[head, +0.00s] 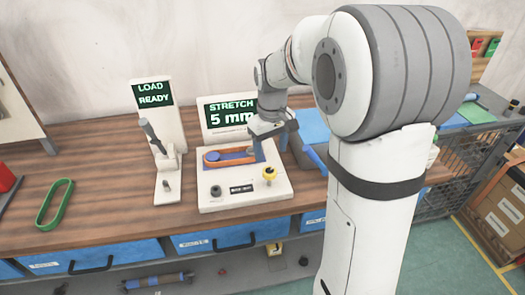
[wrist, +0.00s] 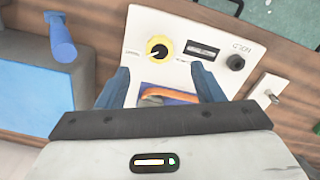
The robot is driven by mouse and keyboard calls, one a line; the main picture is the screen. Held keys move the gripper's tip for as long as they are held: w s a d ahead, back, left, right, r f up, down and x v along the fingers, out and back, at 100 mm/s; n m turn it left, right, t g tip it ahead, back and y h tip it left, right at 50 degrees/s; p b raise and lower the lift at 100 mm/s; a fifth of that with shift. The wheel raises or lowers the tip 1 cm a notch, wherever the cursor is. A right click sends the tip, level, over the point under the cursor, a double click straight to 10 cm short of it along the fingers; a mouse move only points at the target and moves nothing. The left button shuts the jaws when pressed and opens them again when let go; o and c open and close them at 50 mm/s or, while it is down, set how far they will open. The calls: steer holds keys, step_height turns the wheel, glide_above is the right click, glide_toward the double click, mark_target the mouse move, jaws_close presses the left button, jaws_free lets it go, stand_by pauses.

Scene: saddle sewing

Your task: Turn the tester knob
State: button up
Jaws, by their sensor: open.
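The white tester (head: 242,205) stands on the wooden bench with a yellow knob (head: 269,172) at its front right and a black knob (head: 216,190) at its front left. The yellow knob (wrist: 153,54) has a black centre with a pale mark in the wrist view; the black knob (wrist: 236,62) is marked HOLD. An orange belt (head: 215,163) lies on the tester around a blue part. The display (head: 230,116) behind reads STRETCH 5 mm. My gripper (wrist: 160,72) is open above the tester, its blue fingers apart, with the yellow knob beyond the fingertips and nothing held.
A stand with a lever (head: 152,135) and a LOAD READY display is left of the tester. A green belt (head: 54,204) lies on the bench at the left. Blue drawers (head: 115,254) line the bench front.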

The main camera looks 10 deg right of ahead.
mark_target(270, 171)
steer(key=shift+w+f, duration=0.2)
steer(key=shift+w, duration=0.1)
step_height(270, 171, down, 8)
steer(key=shift+r+p, duration=0.25)
steer(key=shift+p, duration=0.05)
steer(key=shift+c, duration=0.3)
steer(key=c, duration=0.9)
